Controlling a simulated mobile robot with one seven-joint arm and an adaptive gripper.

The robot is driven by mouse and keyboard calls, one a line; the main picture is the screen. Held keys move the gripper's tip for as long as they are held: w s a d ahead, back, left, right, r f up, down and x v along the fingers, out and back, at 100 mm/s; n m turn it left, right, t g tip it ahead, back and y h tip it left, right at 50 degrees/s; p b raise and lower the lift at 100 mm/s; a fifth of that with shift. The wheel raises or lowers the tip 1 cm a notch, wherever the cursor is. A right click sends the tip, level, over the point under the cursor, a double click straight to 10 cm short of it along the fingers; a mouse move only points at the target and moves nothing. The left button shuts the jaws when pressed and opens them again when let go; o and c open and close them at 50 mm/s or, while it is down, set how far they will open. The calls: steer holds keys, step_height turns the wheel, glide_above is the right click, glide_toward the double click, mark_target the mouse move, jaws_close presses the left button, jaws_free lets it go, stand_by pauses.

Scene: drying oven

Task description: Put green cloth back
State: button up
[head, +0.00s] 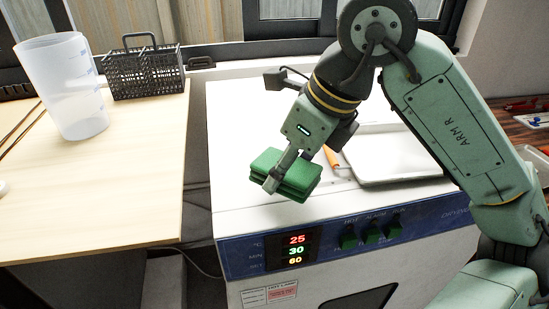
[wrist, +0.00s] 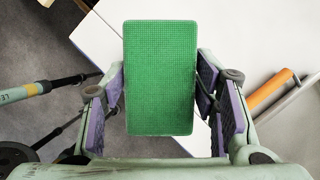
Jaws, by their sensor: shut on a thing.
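The green cloth (head: 285,172) is a folded, layered pad. My gripper (head: 276,178) is shut on it and holds it over the front part of the white drying oven top (head: 240,110), above the display. In the wrist view the green cloth (wrist: 160,75) stands between the two purple-padded fingers of my gripper (wrist: 160,95), which press on its left and right sides. The head view does not clearly show how high the cloth is above the oven top.
A white tray (head: 400,165) and an orange-handled tool (head: 331,158) lie on the oven top, right of the cloth. A wooden table (head: 120,190) at left bears a clear beaker (head: 65,90) and a black basket (head: 145,72). The front panel has a lit display (head: 297,250) and green knobs (head: 371,234).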

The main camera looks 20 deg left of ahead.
mark_target(277, 147)
steer(key=w+a, duration=0.2)
steer(key=w+a+p, duration=0.1)
steer(key=shift+w+a+f, duration=0.15)
steer(key=shift+w+f, duration=0.15)
steer(key=shift+w, duration=0.05)
step_height(277, 147, down, 3)
steer(key=shift+f+p, duration=0.15)
steer(key=shift+p, duration=0.35)
steer(key=shift+f, duration=0.1)
steer(key=shift+f+b, duration=0.3)
steer(key=shift+b, duration=0.2)
steer(key=shift+f, duration=0.1)
steer(key=o, duration=1.1)
steer(key=shift+o, duration=0.2)
